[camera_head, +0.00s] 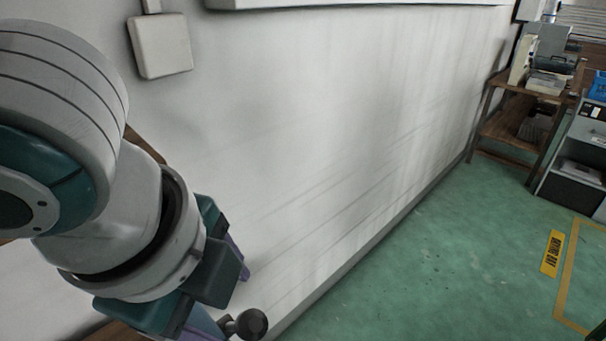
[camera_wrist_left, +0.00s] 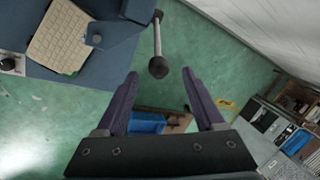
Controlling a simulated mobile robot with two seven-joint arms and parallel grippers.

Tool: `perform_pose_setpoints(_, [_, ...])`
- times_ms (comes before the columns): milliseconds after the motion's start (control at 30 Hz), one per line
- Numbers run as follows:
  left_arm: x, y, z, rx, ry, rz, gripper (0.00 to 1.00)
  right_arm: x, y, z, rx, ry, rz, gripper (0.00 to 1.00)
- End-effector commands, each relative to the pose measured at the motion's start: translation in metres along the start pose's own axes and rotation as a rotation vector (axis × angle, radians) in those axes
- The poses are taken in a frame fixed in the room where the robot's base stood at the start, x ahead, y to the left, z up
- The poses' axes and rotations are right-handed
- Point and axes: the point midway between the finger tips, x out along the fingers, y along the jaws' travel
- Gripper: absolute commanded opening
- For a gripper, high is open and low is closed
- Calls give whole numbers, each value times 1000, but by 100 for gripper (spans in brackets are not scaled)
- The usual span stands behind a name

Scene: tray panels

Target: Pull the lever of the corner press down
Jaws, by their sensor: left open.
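The lever (camera_wrist_left: 157,38) of the press shows in the left wrist view as a thin metal rod with a dark round knob (camera_wrist_left: 158,67) at its end. The blue-grey press (camera_wrist_left: 110,40) is at the upper left there, with a beige panel on it. My left gripper (camera_wrist_left: 160,73) is open, and its two purple fingers point toward the knob, one on each side in the picture. I cannot tell whether the knob is between the fingertips or just beyond them. In the head view a dark knob (camera_head: 250,323) shows just beside my left gripper (camera_head: 225,293); the press body is hidden.
A white wall (camera_head: 330,130) runs close beside my left arm, with a white box (camera_head: 160,45) on it. A wooden table (camera_head: 510,125) and a grey shelf unit (camera_head: 580,150) stand far right.

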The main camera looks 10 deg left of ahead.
Motion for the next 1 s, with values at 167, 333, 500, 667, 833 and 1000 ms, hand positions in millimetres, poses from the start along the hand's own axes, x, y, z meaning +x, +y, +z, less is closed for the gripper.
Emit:
perform_pose_setpoints(167, [17, 1, 0, 1, -4, 4, 70, 1, 0, 1, 0, -2, 0, 72])
perform_pose_setpoints(333, [50, 1, 1, 0, -4, 3, 70, 5, -1, 8, 0, -17, -3, 72])
perform_pose_setpoints(500, [78, 1, 0, 0, -2, 2, 70, 8, -1, 10, -1, -18, -3, 72])
perform_pose_setpoints(667, [94, 1, 0, 1, -2, 1, 70, 10, -1, 10, -1, -18, -2, 72])
perform_pose_setpoints(833, [99, 0, 0, 1, -1, 0, 70, 11, -1, 10, -1, -17, -2, 72])
perform_pose_setpoints(1000, [99, 0, 0, 1, -1, -1, 70, 10, -1, 9, -1, -15, -2, 72])
